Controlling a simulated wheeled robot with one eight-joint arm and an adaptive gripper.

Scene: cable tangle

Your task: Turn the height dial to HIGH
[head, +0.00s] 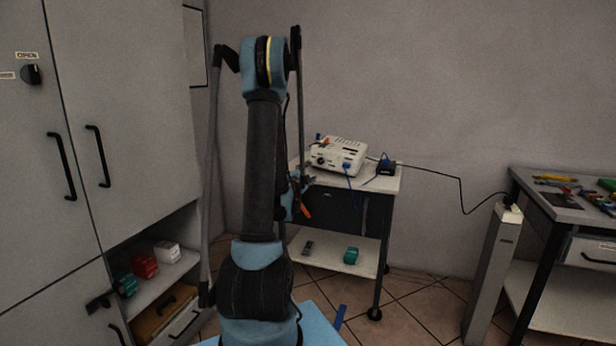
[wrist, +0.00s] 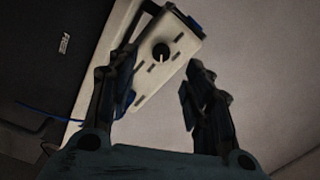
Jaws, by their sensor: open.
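A black round dial (wrist: 161,52) with a white pointer line sits on the end face of a pale box (wrist: 150,97) in the wrist view. The pointer points down in that picture. I cannot read any HIGH mark, or tell surely that this is the height dial. The white box (head: 346,155) stands on a cart in the head view, with a dark knob (head: 319,161) on its left end. My gripper (wrist: 161,68) is open and empty, its fingers on either side of the dial in the picture; I see no contact. In the head view my arm partly hides the gripper.
The cart (head: 390,183) also bears a dark blue item (head: 386,167) and a blue cable. A black cable runs right to a grey post (head: 490,265). A workbench (head: 545,208) stands at right. A grey cabinet (head: 130,110) at left has another knob (head: 33,75) labelled OPEN.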

